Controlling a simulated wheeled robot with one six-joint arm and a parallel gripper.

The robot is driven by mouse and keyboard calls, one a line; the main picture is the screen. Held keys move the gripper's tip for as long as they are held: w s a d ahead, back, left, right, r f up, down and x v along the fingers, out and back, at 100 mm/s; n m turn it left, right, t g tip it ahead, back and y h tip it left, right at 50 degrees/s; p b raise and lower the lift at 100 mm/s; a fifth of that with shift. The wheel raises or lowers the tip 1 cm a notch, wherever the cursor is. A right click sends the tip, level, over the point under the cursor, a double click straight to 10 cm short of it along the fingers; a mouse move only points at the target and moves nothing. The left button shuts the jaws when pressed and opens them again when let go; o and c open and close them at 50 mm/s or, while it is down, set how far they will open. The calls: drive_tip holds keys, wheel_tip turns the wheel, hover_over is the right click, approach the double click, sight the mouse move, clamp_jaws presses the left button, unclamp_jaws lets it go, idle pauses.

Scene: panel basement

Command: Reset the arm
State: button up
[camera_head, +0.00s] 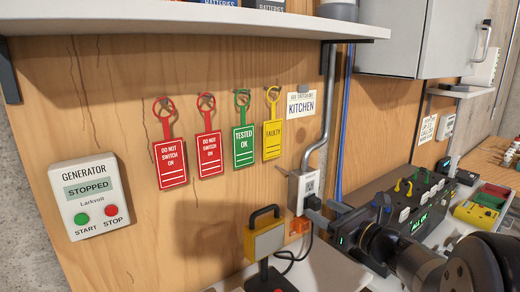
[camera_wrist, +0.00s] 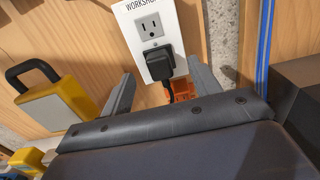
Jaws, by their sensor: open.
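My gripper (camera_head: 326,213) is low in front of the wooden wall in the head view, with my dark arm reaching in from the lower right. In the wrist view my gripper (camera_wrist: 165,85) is open, its two grey fingers apart and nothing seen held between them. A black plug (camera_wrist: 159,62) sits in the lower socket of a white outlet (camera_wrist: 150,25) marked "WORKSHOP". The plug shows just beyond the gap between the fingers; I cannot tell if they touch it. The outlet is also in the head view (camera_head: 297,186), partly hidden by my gripper.
A yellow lamp (camera_head: 268,240) with a black handle stands left of my gripper. A dark panel box (camera_head: 395,205) with switches stands at right. Red, green and yellow tags (camera_head: 170,163) hang left, near a generator panel (camera_head: 90,197) reading "STOPPED". A shelf (camera_head: 200,20) overhangs above.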

drive_tip(key=x, duration=0.2)
drive_tip(key=shift+w+a, duration=0.1)
drive_tip(key=shift+w, duration=0.15)
drive_tip(key=shift+s, duration=0.1)
drive_tip(key=shift+s, duration=0.1)
drive_tip(key=b+v, duration=0.2)
drive_tip(key=v, duration=0.8)
drive_tip(key=p+x, duration=0.2)
drive_tip(key=x, duration=0.8)
drive_tip(key=shift+r+p, duration=0.15)
drive_tip(key=shift+p, duration=0.2)
drive_tip(key=shift+s+d+p, duration=0.15)
drive_tip(key=shift+d+p, duration=0.15)
drive_tip(key=shift+p, duration=0.2)
drive_tip(key=v, duration=0.2)
drive_tip(key=shift+s+d, duration=0.15)
drive_tip(key=shift+s, duration=0.1)
drive_tip(key=shift+s+d, duration=0.1)
drive_tip(key=shift+s, duration=0.15)
